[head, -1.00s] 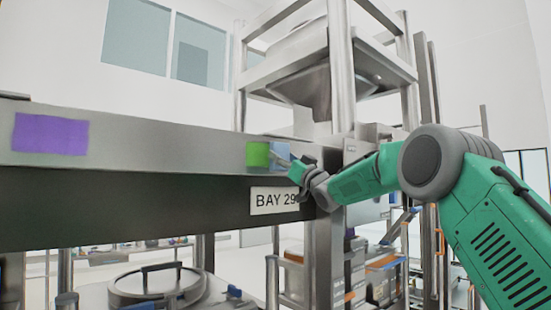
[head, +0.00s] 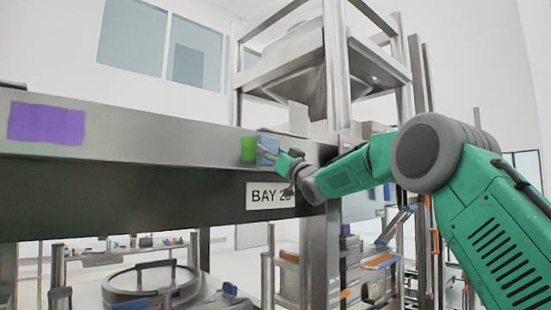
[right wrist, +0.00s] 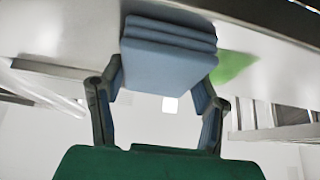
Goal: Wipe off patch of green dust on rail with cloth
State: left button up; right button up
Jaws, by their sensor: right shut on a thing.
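The rail (head: 140,136) is a long grey metal beam across the left half of the head view. A green dust patch (head: 248,149) is on its front face near the right end. A folded blue cloth (head: 267,151) is at the patch's right side and overlaps its edge in the picture. My right gripper (head: 283,160) is shut on the cloth. In the right wrist view the cloth (right wrist: 168,55) sits between the two fingers, with the green patch (right wrist: 236,65) showing beside it. Whether the cloth touches the rail is hard to tell. My left gripper is not in view.
A purple patch (head: 46,124) is on the rail's left part. A "BAY" sign (head: 262,196) hangs below my right gripper on the dark lower face. A metal frame with a hopper (head: 300,75) stands behind the rail. A round lidded vessel (head: 150,283) is below.

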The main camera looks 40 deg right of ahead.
aim_at(241, 143)
jog(key=shift+s+a+b, duration=0.1)
jog(key=shift+a+b, duration=0.85)
jog(key=shift+a, duration=1.5)
jog(key=shift+s+a+b, duration=0.15)
jog(key=shift+a+b, duration=0.8)
jog(key=shift+a, duration=0.7)
jog(key=shift+a+r, duration=0.1)
jog(key=shift+a, duration=0.15)
jog(key=shift+s+b, duration=0.15)
jog(key=shift+b, duration=0.15)
jog(key=shift+s+d+b, duration=0.2)
jog(key=shift+s+b, duration=0.3)
jog(key=shift+b, duration=0.1)
jog(key=s+b, duration=0.1)
jog(key=s, duration=0.1)
jog(key=s+b, duration=0.1)
jog(key=s, duration=0.1)
jog(key=shift+s+d+b, duration=0.2)
jog(key=shift+s+b, duration=0.15)
jog(key=shift+s, duration=0.05)
